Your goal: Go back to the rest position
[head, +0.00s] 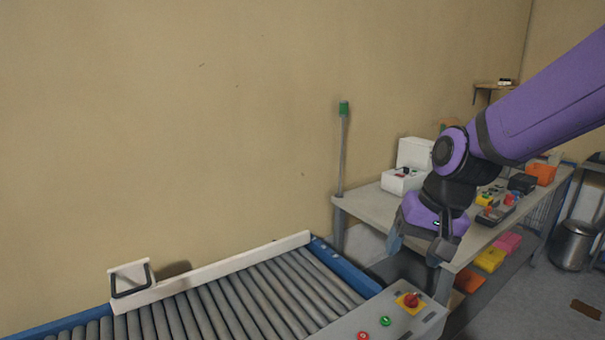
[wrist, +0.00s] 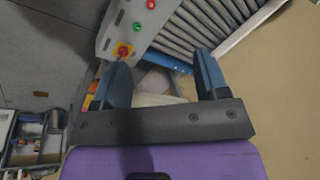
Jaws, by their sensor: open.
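My gripper (head: 423,248) hangs from my purple arm at the right of the head view, in front of the near end of the grey worktable (head: 362,203). Its two blue-grey fingers are spread apart in the wrist view (wrist: 164,82), with nothing held between them. Below the gap, the wrist view shows whitish and grey surfaces that I cannot clearly identify.
A roller conveyor (head: 235,305) with a control panel (head: 400,318) and red stop button (head: 411,299) is left of my gripper. The table holds a white open box (head: 402,181) and a tray (head: 496,212) of small items. Coloured bins (head: 489,259) fill the lower shelf. A metal trash can (head: 573,245) stands right.

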